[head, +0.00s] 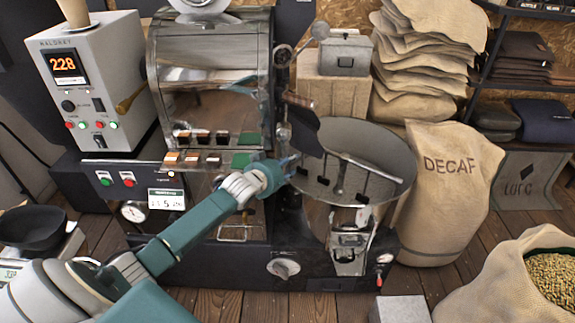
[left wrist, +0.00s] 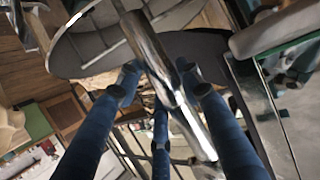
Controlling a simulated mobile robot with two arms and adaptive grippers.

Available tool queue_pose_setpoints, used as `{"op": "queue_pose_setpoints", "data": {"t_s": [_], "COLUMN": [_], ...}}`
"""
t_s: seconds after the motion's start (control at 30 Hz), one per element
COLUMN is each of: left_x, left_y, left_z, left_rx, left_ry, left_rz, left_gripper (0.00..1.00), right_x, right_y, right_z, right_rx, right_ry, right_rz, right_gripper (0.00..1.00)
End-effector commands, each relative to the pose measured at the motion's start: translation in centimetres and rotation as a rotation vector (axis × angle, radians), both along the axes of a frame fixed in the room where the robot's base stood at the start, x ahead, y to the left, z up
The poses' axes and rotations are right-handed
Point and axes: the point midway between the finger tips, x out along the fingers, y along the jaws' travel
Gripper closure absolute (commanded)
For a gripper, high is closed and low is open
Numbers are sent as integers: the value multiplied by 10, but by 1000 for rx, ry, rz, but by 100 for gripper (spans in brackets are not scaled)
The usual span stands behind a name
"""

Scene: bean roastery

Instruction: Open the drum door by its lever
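The roaster's shiny front (head: 212,60) stands at the centre left of the head view. My left gripper (head: 287,168) has reached its right side, just left of the round cooling tray (head: 355,160). A dark angled chute-like part (head: 306,137) is just above the gripper. In the left wrist view, my blue fingers (left wrist: 158,80) stand apart on both sides of a chrome bar (left wrist: 150,50), which may be the lever. I see no firm contact with it. The fingers hide much of this spot in the head view, and I cannot make out the drum door clearly. My right gripper is out of view.
A control box (head: 95,80) reading 228 stands at the left. A DECAF sack (head: 445,190) stands right of the cooling tray, with stacked sacks (head: 415,50) behind. An open bean sack (head: 515,275) is at the lower right. Wooden floor (head: 235,305) shows in front.

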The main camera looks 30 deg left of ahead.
Motion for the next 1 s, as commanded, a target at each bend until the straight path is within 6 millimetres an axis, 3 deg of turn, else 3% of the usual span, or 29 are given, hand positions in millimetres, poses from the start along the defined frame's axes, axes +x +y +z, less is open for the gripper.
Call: {"op": "queue_pose_setpoints", "data": {"t_s": [0.03,0.13,0.17,0.67,1.0], "left_x": [0,0,0,5,21], "left_y": [0,0,0,-9,-35], "left_z": [0,0,0,0,7], "left_rx": [0,0,0,-65,-281], "left_ry": [0,0,0,-39,-175], "left_rz": [0,0,0,-1,-2], "left_gripper": [78,98,100,100,100], "right_x": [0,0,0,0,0], "right_y": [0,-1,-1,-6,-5], "right_z": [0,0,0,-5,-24], "right_rx": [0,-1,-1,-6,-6], "right_ry": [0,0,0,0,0], "right_rz": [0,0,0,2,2], "right_gripper": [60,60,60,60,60]}}
